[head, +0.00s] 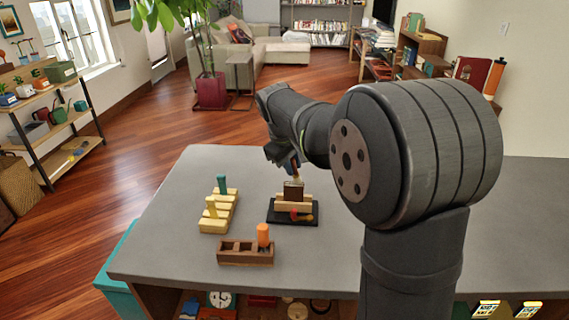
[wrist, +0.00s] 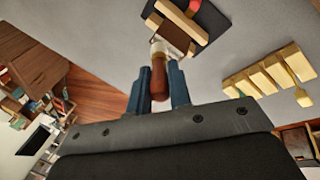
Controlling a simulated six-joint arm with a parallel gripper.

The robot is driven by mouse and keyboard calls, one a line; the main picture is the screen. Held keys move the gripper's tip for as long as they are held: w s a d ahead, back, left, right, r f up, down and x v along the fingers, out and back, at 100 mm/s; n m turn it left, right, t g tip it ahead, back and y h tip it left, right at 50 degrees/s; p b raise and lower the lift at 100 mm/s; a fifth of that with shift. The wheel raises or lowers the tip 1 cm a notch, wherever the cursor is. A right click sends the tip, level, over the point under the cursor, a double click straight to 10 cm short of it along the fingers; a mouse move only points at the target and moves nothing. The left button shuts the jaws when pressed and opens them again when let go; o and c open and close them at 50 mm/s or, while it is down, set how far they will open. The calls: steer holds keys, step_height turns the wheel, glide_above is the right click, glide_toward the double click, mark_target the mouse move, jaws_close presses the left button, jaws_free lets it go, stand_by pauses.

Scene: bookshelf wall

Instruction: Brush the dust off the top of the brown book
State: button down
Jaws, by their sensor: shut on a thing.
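My gripper (head: 283,158) is shut on a brush with a red-brown handle (wrist: 158,80). The handle sits between the two blue fingers in the wrist view, and its pale tip (wrist: 159,47) points toward the brown book (wrist: 176,36). In the head view the brown book (head: 293,194) stands upright in a light wooden holder (head: 308,204) on a black mat (head: 272,216). The brush is right above the book's top edge, which looks pale. I cannot tell whether the bristles touch it. Dust is too small to make out.
Left of the mat is a pale yellow stepped rack (head: 217,225) with green and yellow pieces. A red piece (head: 301,217) lies before the holder. The grey table's (head: 165,235) left side is clear.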

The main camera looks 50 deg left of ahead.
steer(key=s+a, duration=0.2)
steer(key=shift+s+f, duration=0.1)
steer(key=shift+s, duration=0.25)
stand_by(1.9)
step_height(320, 180, up, 6)
stand_by(0.7)
step_height(320, 180, up, 3)
steer(key=shift+r, duration=0.1)
stand_by(0.5)
steer(key=shift+w, duration=0.1)
